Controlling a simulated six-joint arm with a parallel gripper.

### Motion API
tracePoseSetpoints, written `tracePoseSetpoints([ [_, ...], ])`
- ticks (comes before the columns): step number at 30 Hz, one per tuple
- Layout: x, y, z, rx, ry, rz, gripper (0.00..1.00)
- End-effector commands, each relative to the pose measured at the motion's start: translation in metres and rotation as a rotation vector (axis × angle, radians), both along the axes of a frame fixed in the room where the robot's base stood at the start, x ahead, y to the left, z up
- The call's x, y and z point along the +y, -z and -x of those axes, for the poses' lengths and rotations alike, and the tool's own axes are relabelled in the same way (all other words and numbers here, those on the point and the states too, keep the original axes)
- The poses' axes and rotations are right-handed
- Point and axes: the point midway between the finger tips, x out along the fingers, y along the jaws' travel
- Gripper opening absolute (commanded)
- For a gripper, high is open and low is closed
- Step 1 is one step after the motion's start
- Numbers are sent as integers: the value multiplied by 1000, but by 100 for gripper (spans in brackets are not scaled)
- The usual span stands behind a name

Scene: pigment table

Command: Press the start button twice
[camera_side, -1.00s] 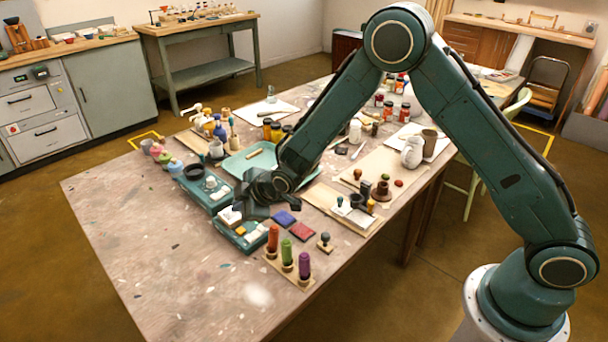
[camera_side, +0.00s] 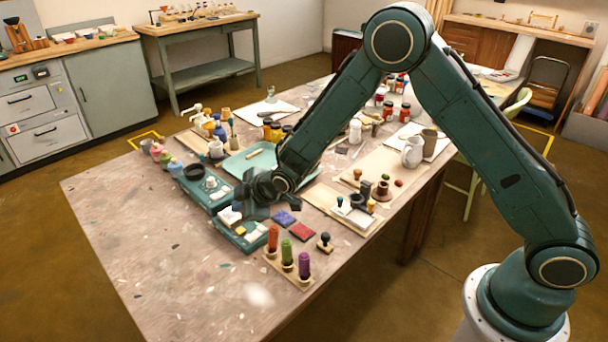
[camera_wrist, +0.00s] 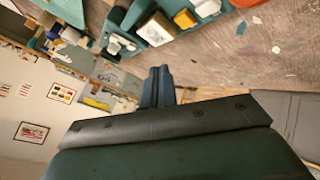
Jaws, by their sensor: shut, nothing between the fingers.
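My gripper (camera_side: 248,208) is low over the teal equipment near the middle of the table, and its fingers are shut and empty. In the wrist view the closed fingertips (camera_wrist: 159,72) point toward the table items. A teal unit (camera_side: 226,202) with a black round dish (camera_side: 194,172) and a small pale knob (camera_side: 211,183) lies just left of my gripper. I cannot tell for sure which part is the start button. My gripper hides part of this area, and contact cannot be told.
A teal tray (camera_side: 233,243) with white and yellow pieces lies in front of my gripper. Blue (camera_side: 284,218) and red (camera_side: 302,232) pads and a rack of orange, green and purple sticks (camera_side: 288,262) stand to the right. The table's front left is clear.

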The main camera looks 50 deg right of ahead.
Motion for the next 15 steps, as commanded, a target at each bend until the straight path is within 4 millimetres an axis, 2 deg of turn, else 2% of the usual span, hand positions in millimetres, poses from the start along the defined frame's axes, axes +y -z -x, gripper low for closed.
tracePoseSetpoints([
  [11, 0, -33, -1, -3, 0, -1, 0],
  [15, 0, -38, 0, 0, 0, 0, 0],
])
